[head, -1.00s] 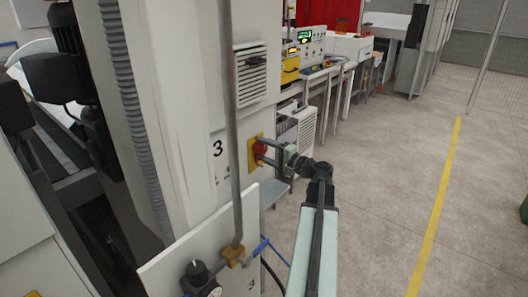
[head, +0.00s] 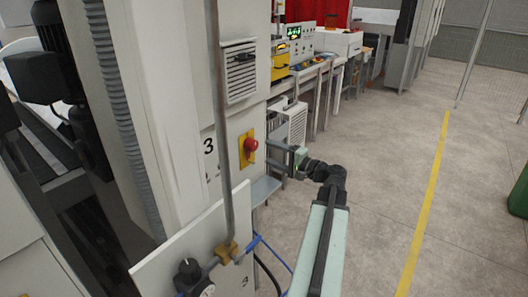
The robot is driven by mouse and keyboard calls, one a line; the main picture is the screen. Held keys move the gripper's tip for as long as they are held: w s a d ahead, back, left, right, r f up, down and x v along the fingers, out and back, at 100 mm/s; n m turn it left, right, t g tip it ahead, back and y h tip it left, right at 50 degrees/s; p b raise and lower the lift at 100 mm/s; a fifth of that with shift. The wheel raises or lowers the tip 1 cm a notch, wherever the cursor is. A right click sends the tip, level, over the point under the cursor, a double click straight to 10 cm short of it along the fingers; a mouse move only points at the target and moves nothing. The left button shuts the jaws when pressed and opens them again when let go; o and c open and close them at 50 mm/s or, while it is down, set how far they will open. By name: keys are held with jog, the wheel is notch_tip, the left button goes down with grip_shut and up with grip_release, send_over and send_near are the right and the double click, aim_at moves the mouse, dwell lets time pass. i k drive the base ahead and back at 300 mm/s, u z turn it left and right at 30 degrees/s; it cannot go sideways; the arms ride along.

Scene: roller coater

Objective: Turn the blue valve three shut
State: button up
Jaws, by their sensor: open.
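The blue valve handle (head: 249,245) shows low in the picture, beside a brass fitting (head: 227,251) on a grey vertical pipe (head: 220,140). My gripper (head: 268,151) is open and empty, above and slightly right of the valve in the picture. Its fingers point left, just right of a red knob (head: 251,144) on a yellow plate, and appear apart from it.
A black knob and round gauge (head: 207,291) stand on the panel's front. A dark hose (head: 268,274) and a thin blue line hang right of the valve. A white machine cabinet (head: 180,150) fills the left. Benches stand behind; open floor (head: 390,160) lies right.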

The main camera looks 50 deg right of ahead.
aim_at(239, 261)
jog(key=k, duration=1.5)
